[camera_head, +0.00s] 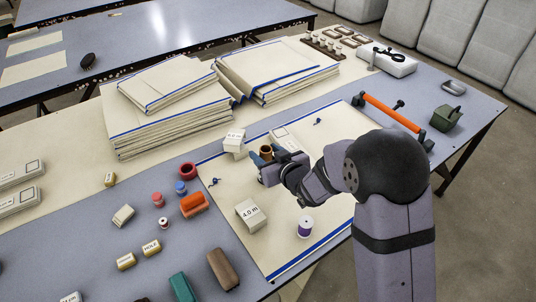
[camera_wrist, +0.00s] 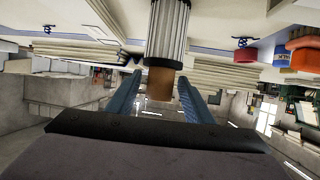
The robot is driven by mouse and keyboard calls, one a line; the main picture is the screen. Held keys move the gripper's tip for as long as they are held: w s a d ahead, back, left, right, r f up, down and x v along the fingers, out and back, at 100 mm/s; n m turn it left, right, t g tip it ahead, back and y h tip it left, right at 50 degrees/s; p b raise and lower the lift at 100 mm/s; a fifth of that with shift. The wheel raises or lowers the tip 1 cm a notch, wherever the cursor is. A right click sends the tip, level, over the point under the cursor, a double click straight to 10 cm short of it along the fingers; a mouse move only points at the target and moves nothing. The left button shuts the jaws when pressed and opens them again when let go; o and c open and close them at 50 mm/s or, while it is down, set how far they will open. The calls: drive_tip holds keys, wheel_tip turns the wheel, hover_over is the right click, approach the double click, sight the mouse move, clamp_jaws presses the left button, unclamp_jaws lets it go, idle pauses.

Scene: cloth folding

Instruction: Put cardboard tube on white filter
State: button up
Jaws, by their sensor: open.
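The cardboard tube (camera_head: 266,150) is a short brown cylinder with a dark open top. It also shows in the wrist view (camera_wrist: 160,85), between my blue fingers. The white filter (camera_wrist: 168,32) is a ribbed cylinder in the wrist view, which looks upside down. The tube's end meets the filter's end there, and the tube appears to stand upright on top of it. In the head view the filter is mostly hidden behind my gripper and the tube. My gripper (camera_head: 266,158) is open, with a finger on each side of the tube and small visible gaps.
A white box (camera_head: 235,140) stands close to the left of the tube. A box marked 4.0 m (camera_head: 250,214) and a purple spool (camera_head: 305,227) are nearer. Cloth stacks (camera_head: 165,120) stand behind. The cream cloth (camera_head: 285,245) has bare room towards the front.

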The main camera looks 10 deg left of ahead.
drive_tip(key=shift+r, duration=0.15)
drive_tip(key=shift+d, duration=0.1)
drive_tip(key=v, duration=1.2)
drive_tip(key=s+d+f+m+g+h, duration=0.1)
drive_tip(key=d+f+h, duration=0.1)
drive_tip(key=d, duration=0.3)
drive_tip(key=s+d+f+m+g+h, duration=0.1)
drive_tip(key=d+f+h, duration=0.1)
drive_tip(key=d, duration=0.3)
drive_tip(key=s+d+f+m+g+h, duration=0.1)
drive_tip(key=s+d+f+m+h, duration=0.1)
drive_tip(key=d, duration=0.3)
drive_tip(key=shift+f+g+h, duration=0.3)
drive_tip(key=shift+f+h, duration=0.1)
drive_tip(key=s+d+m+g, duration=0.1)
drive_tip(key=s+d+g, duration=0.1)
drive_tip(key=s, duration=0.3)
drive_tip(key=s+d+f+m+g, duration=0.1)
drive_tip(key=s+d+g, duration=0.1)
drive_tip(key=s, duration=0.4)
drive_tip(key=s+d+m+g+h, duration=0.1)
drive_tip(key=s+g, duration=0.2)
drive_tip(key=s, duration=0.2)
drive_tip(key=shift+s+d+f, duration=0.2)
drive_tip(key=shift+d+f, duration=0.05)
drive_tip(key=shift+d, duration=0.15)
